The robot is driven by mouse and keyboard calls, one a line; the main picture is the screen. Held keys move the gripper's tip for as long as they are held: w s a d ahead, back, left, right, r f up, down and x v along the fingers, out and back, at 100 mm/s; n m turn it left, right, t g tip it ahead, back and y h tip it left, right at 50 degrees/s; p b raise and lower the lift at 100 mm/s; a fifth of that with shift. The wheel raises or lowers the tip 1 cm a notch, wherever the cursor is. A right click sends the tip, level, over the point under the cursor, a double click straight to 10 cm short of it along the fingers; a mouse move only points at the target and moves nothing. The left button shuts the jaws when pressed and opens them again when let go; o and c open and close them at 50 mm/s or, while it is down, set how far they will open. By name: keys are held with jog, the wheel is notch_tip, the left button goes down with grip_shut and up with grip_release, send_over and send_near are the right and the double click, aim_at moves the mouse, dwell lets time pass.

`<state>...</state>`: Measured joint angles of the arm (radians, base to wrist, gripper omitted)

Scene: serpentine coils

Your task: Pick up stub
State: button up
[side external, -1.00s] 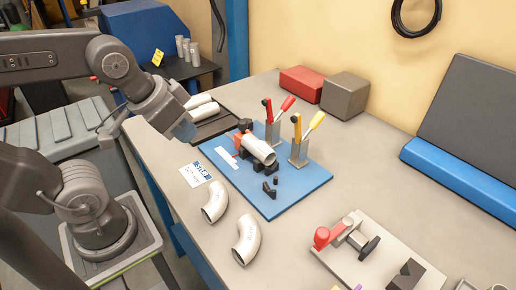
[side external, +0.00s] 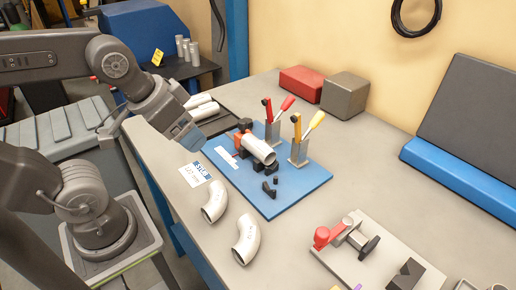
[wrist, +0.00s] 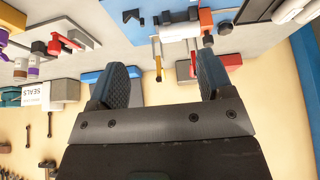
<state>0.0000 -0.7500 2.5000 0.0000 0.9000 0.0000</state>
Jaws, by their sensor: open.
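My gripper (side external: 193,141) is open and empty. It hangs above the bench, left of the blue fixture plate (side external: 296,197) in the side view; its two dark pads stand apart in the wrist view (wrist: 163,82). Short white straight tubes (side external: 203,112), which could be the stub, lie on a dark tray just behind my gripper, partly hidden by it. They also show at the wrist view's upper right corner (wrist: 292,10). Another white tube (side external: 260,151) rests tilted in dark supports on the blue plate. I cannot tell which one is called the stub.
Two toggle clamps with red (side external: 287,103) and yellow (side external: 314,122) handles rise behind the plate's tube. Two white elbows (side external: 215,201) (side external: 247,238) lie in front. A second fixture (side external: 350,245) stands at the lower right. The bench's right middle is clear.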

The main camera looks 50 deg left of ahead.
jog(key=m, duration=1.8)
send_near(255, 144)
jog(key=x, duration=1.1)
jog(key=shift+f, duration=0.1)
jog(key=c, duration=1.1)
notch_tip(255, 144, up, 18)
jog(key=shift+r, duration=0.1)
